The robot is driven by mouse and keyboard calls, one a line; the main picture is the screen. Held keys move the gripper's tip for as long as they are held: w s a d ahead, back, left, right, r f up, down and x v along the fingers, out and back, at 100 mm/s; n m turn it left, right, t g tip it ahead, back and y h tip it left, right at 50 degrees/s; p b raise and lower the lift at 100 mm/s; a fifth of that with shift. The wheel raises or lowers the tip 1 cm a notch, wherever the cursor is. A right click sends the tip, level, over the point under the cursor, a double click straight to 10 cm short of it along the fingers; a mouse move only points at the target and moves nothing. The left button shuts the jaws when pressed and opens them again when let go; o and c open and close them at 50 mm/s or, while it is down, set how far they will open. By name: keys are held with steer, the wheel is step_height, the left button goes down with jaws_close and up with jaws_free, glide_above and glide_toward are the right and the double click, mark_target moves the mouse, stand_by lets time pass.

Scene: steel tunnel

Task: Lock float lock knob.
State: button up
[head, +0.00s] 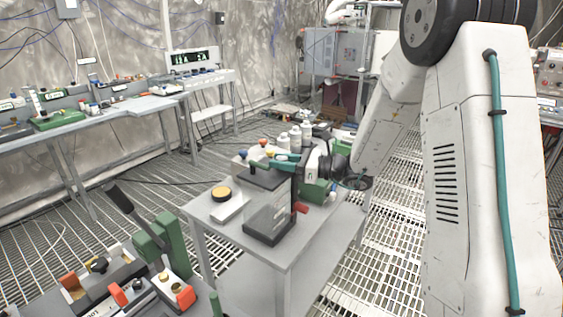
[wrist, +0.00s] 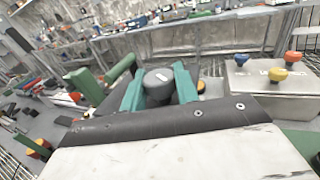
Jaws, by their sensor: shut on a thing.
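In the wrist view, a dark grey round knob (wrist: 159,82) with a small pale mark on its top sits between the two teal fingers of my gripper (wrist: 159,90). The fingers are shut on its sides. In the head view, my gripper (head: 276,161) reaches in from the right, over the top of a dark stand (head: 268,181) with a pale front panel on the small grey table. The knob is hard to make out there. The lettering, and whether the knob is locked, cannot be read.
A pale box (wrist: 268,84) with blue, yellow and orange knobs stands right of my gripper in the wrist view. On the grey table (head: 308,236) are a round yellow-topped device (head: 221,193) and white bottles (head: 306,132). A green lever machine (head: 160,246) stands at lower left.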

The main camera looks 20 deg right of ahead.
steer(key=m+t+h, duration=0.6)
steer(key=h, duration=0.1)
steer(key=shift+h, duration=0.4)
steer(key=shift+m+h, duration=0.3)
steer(key=shift+m, duration=0.1)
steer(key=o, duration=0.9)
steer(key=shift+s, duration=0.1)
